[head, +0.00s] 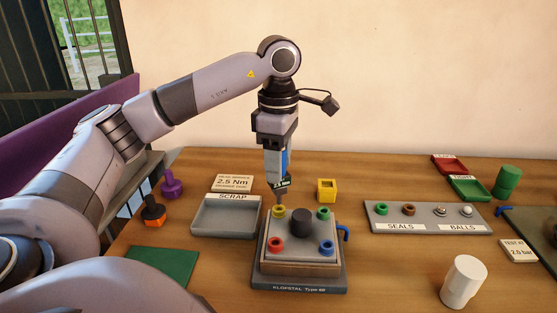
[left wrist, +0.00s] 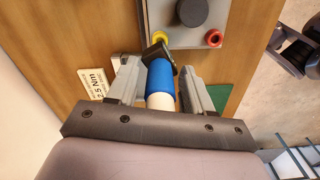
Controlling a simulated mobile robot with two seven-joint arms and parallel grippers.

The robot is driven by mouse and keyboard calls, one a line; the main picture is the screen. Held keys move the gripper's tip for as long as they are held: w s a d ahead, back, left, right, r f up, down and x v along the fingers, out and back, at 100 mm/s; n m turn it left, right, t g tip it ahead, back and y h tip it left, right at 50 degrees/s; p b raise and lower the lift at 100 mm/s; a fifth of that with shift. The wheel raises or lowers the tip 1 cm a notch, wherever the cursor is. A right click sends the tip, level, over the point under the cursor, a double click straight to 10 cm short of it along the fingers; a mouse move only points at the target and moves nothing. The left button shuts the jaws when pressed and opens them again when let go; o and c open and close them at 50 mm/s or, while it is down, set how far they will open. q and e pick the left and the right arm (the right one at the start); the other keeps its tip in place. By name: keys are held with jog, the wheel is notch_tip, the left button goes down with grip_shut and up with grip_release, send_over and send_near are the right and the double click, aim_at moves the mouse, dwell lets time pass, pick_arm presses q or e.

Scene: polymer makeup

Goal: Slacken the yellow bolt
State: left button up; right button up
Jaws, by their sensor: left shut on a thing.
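The driver also shows between the fingers in the left wrist view (left wrist: 160,82). Its lower end is at the yellow bolt (head: 278,212), at the far left corner of the grey KLOPSTAL unit (head: 262,243). In the wrist view the yellow bolt (left wrist: 161,39) is partly hidden by the driver's dark head. Whether the driver is seated on the bolt cannot be told. My right gripper is out of view.
Green (head: 323,213), red (head: 277,244) and blue (head: 326,247) bolts sit at the other corners, around a black knob (head: 301,221). An empty SCRAP tray (head: 228,230) stands left. A yellow cube holder (head: 327,190) is behind. A seals-and-balls tray (head: 428,226) and white cylinder (head: 463,281) stand right.

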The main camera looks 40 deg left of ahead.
pick_arm(q)
jog(key=shift+f+b, duration=0.8)
jog(key=shift+f, duration=0.35)
jog(key=o, duration=1.3)
jog(key=shift+o, duration=0.2)
notch_tip(320, 180, up, 6)
jog(key=shift+f+p, duration=0.15)
jog(key=shift+p, duration=0.5)
jog(key=shift+r+p, duration=0.35)
jog(key=shift+r, duration=0.4)
